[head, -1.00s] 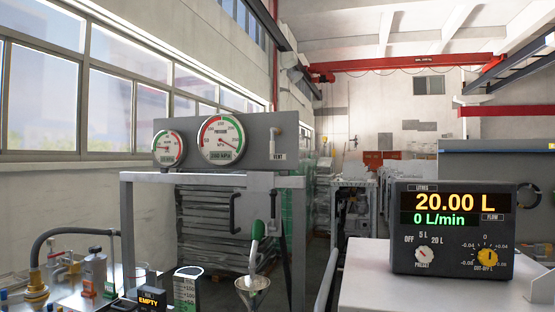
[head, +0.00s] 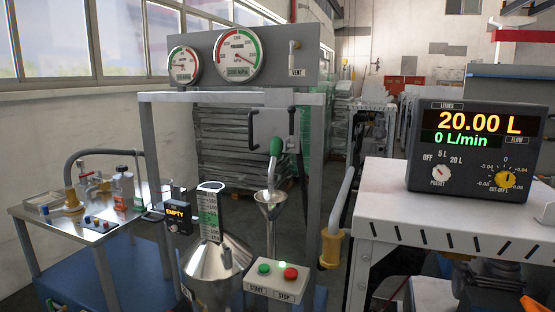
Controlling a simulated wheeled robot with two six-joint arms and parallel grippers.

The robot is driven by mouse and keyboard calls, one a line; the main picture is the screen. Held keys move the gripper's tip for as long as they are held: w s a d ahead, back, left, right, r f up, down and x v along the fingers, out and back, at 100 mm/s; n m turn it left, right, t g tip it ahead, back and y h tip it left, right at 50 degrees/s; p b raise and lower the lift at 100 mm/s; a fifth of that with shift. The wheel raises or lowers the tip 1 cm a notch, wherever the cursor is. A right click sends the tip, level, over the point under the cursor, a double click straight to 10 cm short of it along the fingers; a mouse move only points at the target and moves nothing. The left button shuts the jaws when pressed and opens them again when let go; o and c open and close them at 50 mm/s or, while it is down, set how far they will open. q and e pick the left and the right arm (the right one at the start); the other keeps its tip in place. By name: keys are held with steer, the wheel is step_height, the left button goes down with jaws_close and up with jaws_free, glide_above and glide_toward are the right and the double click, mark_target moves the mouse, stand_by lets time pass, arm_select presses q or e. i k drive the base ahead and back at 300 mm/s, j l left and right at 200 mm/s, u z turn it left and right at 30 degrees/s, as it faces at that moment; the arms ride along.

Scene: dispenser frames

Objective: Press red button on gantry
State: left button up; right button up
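The grey gantry frame (head: 235,98) stands in the middle of the head view. A white control box (head: 270,288) sits low at its front, marked START and STOP. It carries a green button (head: 264,268) on the left and a red button (head: 291,273) on the right, above the STOP label. A small green light shows between and behind them. Nothing covers the red button. I can make out neither of my grippers in the view.
A steel can (head: 215,262) with a level scale stands left of the control box. A funnel (head: 269,198) is behind it. A bench (head: 378,230) with a display unit (head: 476,150) stands at right. A cluttered side table (head: 38,218) is at left.

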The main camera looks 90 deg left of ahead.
mark_target(289, 273)
steer(key=u, duration=3.15)
